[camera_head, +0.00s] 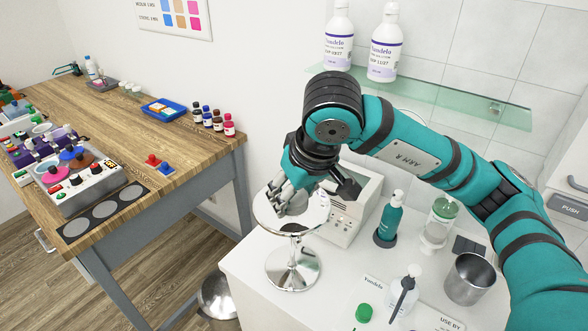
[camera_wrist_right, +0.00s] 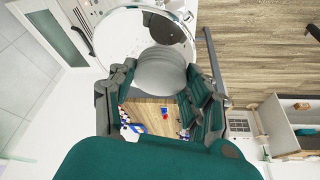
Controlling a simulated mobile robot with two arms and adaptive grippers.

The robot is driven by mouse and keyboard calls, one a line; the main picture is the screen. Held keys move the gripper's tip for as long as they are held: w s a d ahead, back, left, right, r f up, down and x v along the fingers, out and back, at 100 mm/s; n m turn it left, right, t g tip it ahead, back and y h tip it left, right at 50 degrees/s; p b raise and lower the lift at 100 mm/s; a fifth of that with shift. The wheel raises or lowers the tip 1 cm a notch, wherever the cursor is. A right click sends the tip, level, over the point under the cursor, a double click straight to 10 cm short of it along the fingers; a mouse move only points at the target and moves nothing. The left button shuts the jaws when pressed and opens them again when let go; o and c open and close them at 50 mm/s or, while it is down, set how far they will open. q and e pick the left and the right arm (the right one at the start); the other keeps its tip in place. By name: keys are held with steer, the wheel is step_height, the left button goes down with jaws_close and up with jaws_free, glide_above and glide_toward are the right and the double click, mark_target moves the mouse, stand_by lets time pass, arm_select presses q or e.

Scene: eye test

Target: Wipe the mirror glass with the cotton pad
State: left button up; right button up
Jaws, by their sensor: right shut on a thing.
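The round mirror (camera_head: 313,212) stands on a chrome pedestal on the white counter, its glass tilted upward. It also shows in the right wrist view (camera_wrist_right: 117,42). My right gripper (camera_head: 290,198) is over the left part of the glass, shut on the cotton pad. The pad is a pale round disc (camera_wrist_right: 160,72) between the fingers in the right wrist view, in front of the glass; in the head view the fingers mostly hide it. I cannot tell whether the pad touches the glass. My left gripper is not in view.
A white device (camera_head: 345,222) stands close behind the mirror. A teal pump bottle (camera_head: 390,218), a clear dispenser (camera_head: 437,226), a metal cup (camera_head: 469,279) and a white pump bottle (camera_head: 405,290) are to the right. A glass shelf (camera_head: 450,98) with two bottles hangs above. A wooden table (camera_head: 150,130) is at left.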

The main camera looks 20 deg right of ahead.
steer(key=shift+r, duration=0.6)
steer(key=shift+w+p+v, duration=0.2)
steer(key=shift+p+v, duration=0.45)
steer(key=shift+v, duration=0.55)
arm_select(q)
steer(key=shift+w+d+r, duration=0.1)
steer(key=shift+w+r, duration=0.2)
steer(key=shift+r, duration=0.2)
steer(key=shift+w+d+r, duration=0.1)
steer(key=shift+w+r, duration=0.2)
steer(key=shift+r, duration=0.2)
arm_select(e)
steer(key=shift+w+r, duration=0.2)
steer(key=shift+r, duration=0.15)
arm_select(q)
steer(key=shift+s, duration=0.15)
arm_select(e)
steer(key=shift+s+a, duration=0.1)
